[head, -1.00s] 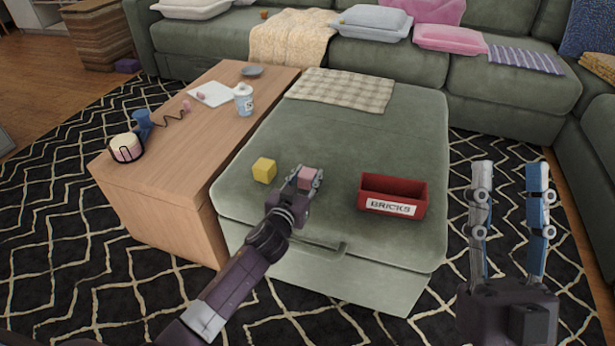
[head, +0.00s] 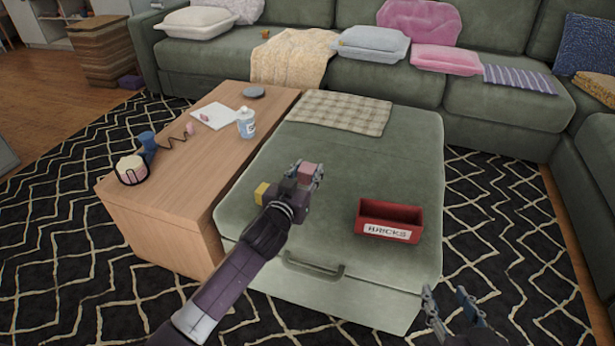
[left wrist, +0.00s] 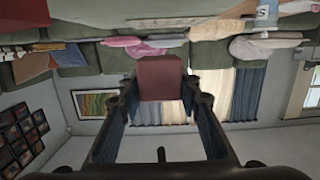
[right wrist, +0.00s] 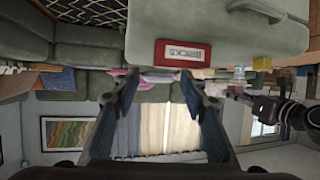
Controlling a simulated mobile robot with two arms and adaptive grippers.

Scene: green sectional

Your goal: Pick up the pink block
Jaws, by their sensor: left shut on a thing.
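The pink block (head: 308,172) is between the fingertips of my left gripper (head: 305,174), which is shut on it above the green ottoman (head: 400,130). In the left wrist view the block (left wrist: 160,78) looks dark reddish and sits between the two fingers. My right gripper (head: 452,300) is at the bottom right of the head view, in front of the ottoman. In the right wrist view its fingers (right wrist: 158,90) are apart with nothing between them.
A yellow block (head: 262,193) is on the ottoman, partly behind my left arm. A red box labelled BRICKS (head: 390,218) stands to the right. A checkered cloth (head: 340,112) lies at the ottoman's back. The wooden table (head: 190,170) holds a bottle (head: 246,124) and other items.

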